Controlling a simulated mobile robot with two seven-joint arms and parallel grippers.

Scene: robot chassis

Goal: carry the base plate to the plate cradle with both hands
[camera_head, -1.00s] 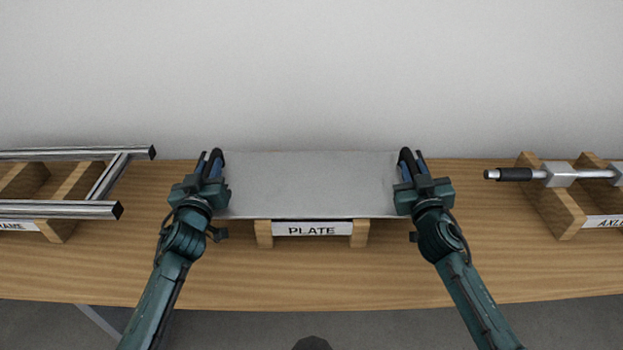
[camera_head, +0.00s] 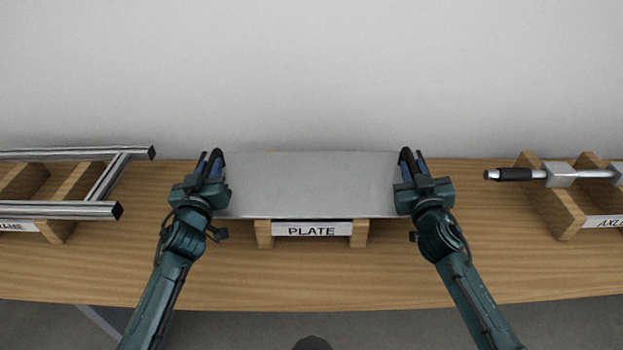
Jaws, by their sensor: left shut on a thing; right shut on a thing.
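The base plate (camera_head: 310,185) is a flat grey metal sheet, held level in the middle of the head view. It lies over the wooden plate cradle (camera_head: 264,234), whose front shows below the plate's near edge with a label reading PLATE. Whether the plate rests on the cradle or hovers just above it, I cannot tell. My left gripper (camera_head: 213,167) is shut on the plate's left edge. My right gripper (camera_head: 408,167) is shut on its right edge. Most of the cradle is hidden under the plate.
A metal frame (camera_head: 60,209) sits in a wooden cradle at the left. The wooden table (camera_head: 320,275) is clear in front, and a pale wall (camera_head: 310,70) stands behind.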

